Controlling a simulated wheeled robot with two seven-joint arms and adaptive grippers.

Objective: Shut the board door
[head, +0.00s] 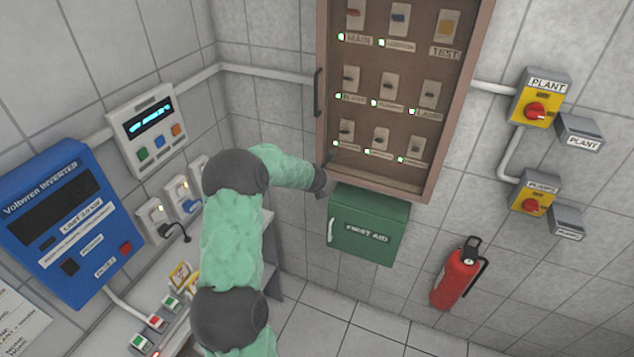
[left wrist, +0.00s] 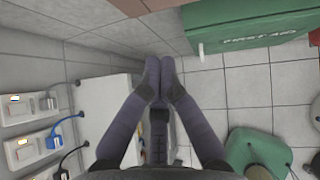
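The board (head: 385,178) is a tall brown frame on the back wall in the head view, with rows of labelled switches and small green lights showing inside. A dark handle (head: 317,92) is on its left edge. I cannot tell whether a clear door covers the front or how far it stands open. My left gripper (head: 321,180) is at the board's lower left corner, below the handle; contact cannot be made out. In the left wrist view its fingers (left wrist: 160,80) meet at the tips with nothing between them. My right gripper is not in view.
A green first aid box (head: 368,225) hangs just below the board, close to my left gripper. A red extinguisher (head: 458,273) and yellow plant switches (head: 540,97) are to the right. A blue inverter (head: 65,225) and sockets with plugs (head: 160,220) are on the left wall.

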